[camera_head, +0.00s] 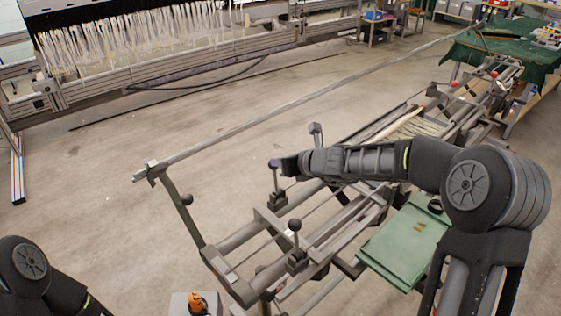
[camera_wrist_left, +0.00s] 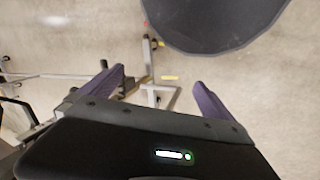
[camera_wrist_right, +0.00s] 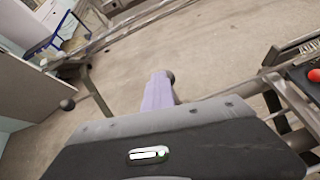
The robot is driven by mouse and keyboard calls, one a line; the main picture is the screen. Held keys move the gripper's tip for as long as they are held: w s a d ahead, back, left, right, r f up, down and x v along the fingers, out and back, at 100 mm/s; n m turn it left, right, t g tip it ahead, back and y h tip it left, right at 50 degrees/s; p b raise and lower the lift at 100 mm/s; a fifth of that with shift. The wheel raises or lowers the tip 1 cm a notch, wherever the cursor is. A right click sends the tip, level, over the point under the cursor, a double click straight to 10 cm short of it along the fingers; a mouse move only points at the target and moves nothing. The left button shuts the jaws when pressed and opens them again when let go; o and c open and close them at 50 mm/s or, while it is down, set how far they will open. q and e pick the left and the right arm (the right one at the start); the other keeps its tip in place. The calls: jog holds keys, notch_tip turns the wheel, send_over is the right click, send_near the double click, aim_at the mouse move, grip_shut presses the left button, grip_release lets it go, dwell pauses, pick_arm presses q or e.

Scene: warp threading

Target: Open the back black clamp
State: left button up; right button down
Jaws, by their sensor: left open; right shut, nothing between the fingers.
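The back black clamp (camera_head: 277,198) sits on the metal frame (camera_head: 228,243), its lever standing up. My right gripper (camera_head: 280,165) is shut and empty at the top of this lever, with its tip close to the knob; I cannot tell whether they touch. In the right wrist view, the closed purple fingers (camera_wrist_right: 158,92) point at a dark round knob (camera_wrist_right: 169,76) just past the tip. A front black clamp (camera_head: 297,258) has an upright lever with a ball knob. My left gripper (camera_wrist_left: 157,90) is open and empty, away from the clamps; only its arm shows in the head view.
A long metal bar (camera_head: 270,120) runs along the far side of the frame. A green panel (camera_head: 405,243) lies right of the clamps, below my right arm. A loom with white threads (camera_head: 130,45) stands at the back left. An orange object (camera_head: 197,302) is at the bottom.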

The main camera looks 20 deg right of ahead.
jog(key=shift+w+a+r, duration=0.2)
jog(key=shift+a+r, duration=0.25)
jog(key=shift+a, duration=0.05)
jog(key=d+f+v, duration=0.1)
jog(key=v, duration=0.7)
jog(key=shift+p, duration=0.45)
jog(key=shift+s, duration=0.15)
